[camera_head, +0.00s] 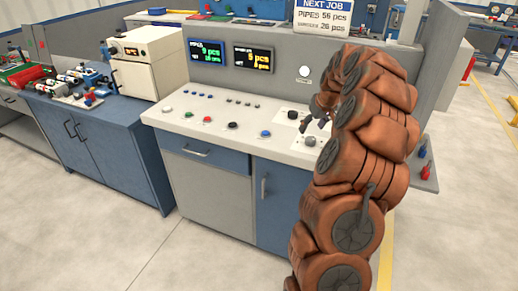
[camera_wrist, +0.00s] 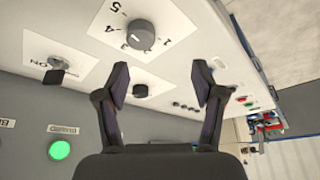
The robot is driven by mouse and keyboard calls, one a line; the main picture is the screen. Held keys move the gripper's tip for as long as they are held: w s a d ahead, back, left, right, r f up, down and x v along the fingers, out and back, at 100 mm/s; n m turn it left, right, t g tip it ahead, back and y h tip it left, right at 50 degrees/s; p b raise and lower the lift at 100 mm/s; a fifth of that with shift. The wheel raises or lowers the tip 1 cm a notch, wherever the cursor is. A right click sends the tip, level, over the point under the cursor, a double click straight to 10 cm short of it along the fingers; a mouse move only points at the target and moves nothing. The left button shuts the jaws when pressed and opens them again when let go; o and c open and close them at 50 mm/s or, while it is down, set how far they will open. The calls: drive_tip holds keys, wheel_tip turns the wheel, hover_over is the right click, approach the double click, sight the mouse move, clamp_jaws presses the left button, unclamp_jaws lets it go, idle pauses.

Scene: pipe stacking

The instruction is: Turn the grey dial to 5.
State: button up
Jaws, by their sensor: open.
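The grey dial (camera_wrist: 140,33) is at the top of the wrist view, on a white plate numbered 1 to 5. A small light mark on its face seems to lie on the side near the 3, but I cannot read the setting for sure. In the head view the grey dial (camera_head: 310,141) sits near the console's front right edge. My gripper (camera_wrist: 161,83) is open and empty, its fingers apart from the dial. In the head view my gripper (camera_head: 319,123) is over the right part of the console, partly hidden by my arm.
Another dark knob (camera_wrist: 141,90) shows between my fingers in the wrist view. A switch (camera_wrist: 53,76) marked ON and a lit green light (camera_wrist: 60,150) are at left. Several coloured buttons (camera_head: 207,119) line the console top (camera_head: 250,134). A grey back panel (camera_head: 283,88) rises behind.

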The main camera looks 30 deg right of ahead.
drive_tip(key=s+a+r+n+g+y, duration=0.1)
drive_tip(key=s+a+r, duration=0.1)
drive_tip(key=a, duration=1)
drive_tip(key=s+a+r+n+b, duration=0.1)
drive_tip(key=s+a, duration=0.1)
drive_tip(key=a, duration=1)
drive_tip(key=shift+s+a+r+g+y, duration=0.2)
drive_tip(key=shift+a+r+g+y, duration=0.05)
drive_tip(key=shift+r+g+y, duration=0.15)
